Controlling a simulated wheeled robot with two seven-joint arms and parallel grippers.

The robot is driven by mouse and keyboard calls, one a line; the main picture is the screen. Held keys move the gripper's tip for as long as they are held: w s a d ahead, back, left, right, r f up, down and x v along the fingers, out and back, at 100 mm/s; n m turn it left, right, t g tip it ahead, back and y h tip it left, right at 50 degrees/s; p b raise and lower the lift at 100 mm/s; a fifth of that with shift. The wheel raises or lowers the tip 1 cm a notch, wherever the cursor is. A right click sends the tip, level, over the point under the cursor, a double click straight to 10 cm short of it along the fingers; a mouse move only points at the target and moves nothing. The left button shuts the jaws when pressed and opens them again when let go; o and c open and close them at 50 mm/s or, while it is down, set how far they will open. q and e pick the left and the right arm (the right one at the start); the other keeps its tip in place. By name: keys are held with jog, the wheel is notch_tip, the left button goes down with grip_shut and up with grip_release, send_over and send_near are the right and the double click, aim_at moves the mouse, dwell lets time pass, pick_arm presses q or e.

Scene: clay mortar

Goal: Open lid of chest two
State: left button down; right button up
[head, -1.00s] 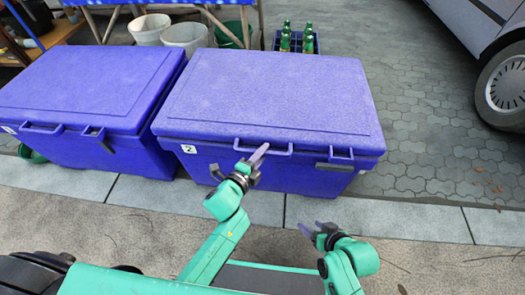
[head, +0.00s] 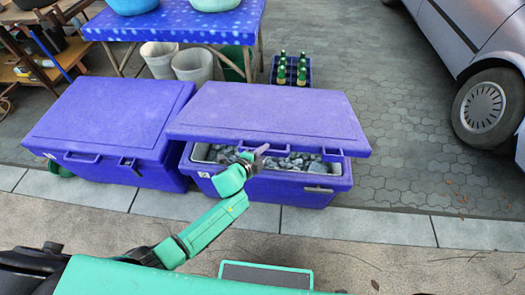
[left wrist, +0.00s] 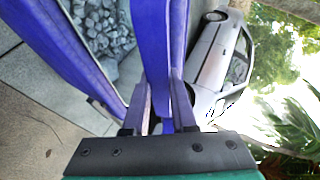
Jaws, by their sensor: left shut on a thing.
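Chest two (head: 228,190) is the right-hand blue-purple chest in the head view. Its lid (head: 270,115) is raised partway along the front. Grey stone-like lumps (head: 285,160) show in the gap, and also in the left wrist view (left wrist: 103,28). My left gripper (head: 258,153) is at the lid's front edge, left of the middle. In the left wrist view my left gripper (left wrist: 160,102) is shut on the lid (left wrist: 158,60), with a finger on each side of it. My right gripper is not in view.
A second blue chest (head: 105,118), closed, stands at the left. Behind are a blue table (head: 190,25), white buckets (head: 193,66) and a crate of green bottles (head: 291,72). A car (head: 475,45) is at the right. Paving (head: 400,155) right of chest two is clear.

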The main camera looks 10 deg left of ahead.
pick_arm(q)
jog(key=w+r+p, duration=0.4)
jog(key=r+p, duration=0.1)
jog(key=r, duration=0.3)
jog(key=w+r+p, duration=0.5)
jog(key=r+p, duration=0.1)
jog(key=r, duration=0.2)
jog(key=shift+g+p, duration=0.3)
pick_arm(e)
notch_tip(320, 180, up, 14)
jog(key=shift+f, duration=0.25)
pick_arm(q)
jog(key=shift+d, duration=0.1)
